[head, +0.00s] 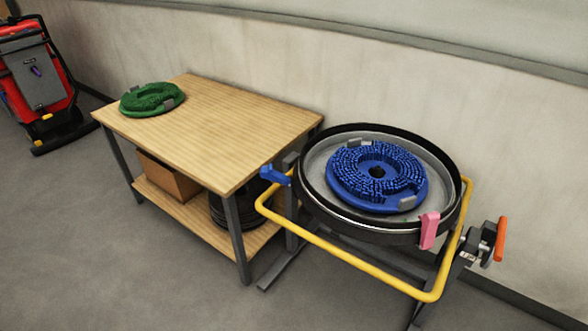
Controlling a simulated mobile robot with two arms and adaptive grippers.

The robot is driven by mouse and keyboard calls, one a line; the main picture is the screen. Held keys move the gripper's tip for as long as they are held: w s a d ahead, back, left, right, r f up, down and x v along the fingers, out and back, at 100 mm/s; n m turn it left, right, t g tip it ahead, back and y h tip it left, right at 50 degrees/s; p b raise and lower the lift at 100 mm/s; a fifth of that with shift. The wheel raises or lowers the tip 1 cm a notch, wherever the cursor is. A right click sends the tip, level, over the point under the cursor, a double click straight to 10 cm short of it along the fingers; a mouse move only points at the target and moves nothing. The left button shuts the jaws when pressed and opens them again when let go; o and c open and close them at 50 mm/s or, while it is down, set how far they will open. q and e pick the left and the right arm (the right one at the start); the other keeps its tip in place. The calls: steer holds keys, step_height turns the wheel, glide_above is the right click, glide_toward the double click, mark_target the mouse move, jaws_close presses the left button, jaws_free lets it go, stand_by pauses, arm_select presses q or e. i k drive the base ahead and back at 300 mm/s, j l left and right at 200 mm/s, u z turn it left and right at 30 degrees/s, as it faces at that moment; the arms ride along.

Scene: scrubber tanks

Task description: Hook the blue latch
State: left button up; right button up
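The blue latch (275,176) is a small blue piece at the left edge of the round black-rimmed tank (313,205), near the yellow bar frame. It points out to the left, toward the wooden table's corner. Whether it is hooked on anything is too small to tell. A pink latch (429,231) sits on the tank's front right rim. A blue bristle brush disc (378,172) lies inside the tank. Neither of my grippers is in the head view.
A wooden table (220,120) stands left of the tank, with a green brush disc (152,98) on top and a cardboard box (167,178) below. An orange-handled lever (500,239) sticks out at the right. A red scrubber machine (38,85) stands far left. Floor in front is clear.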

mark_target(267, 173)
steer(key=i+j+z, duration=0.15)
steer(key=j+z, duration=0.15)
steer(key=j, duration=0.15)
steer(key=i+j+z, duration=0.15)
steer(key=j+z, duration=0.15)
steer(key=j, duration=0.15)
steer(key=j+z, duration=0.3)
steer(key=j, duration=0.2)
steer(key=i, duration=0.05)
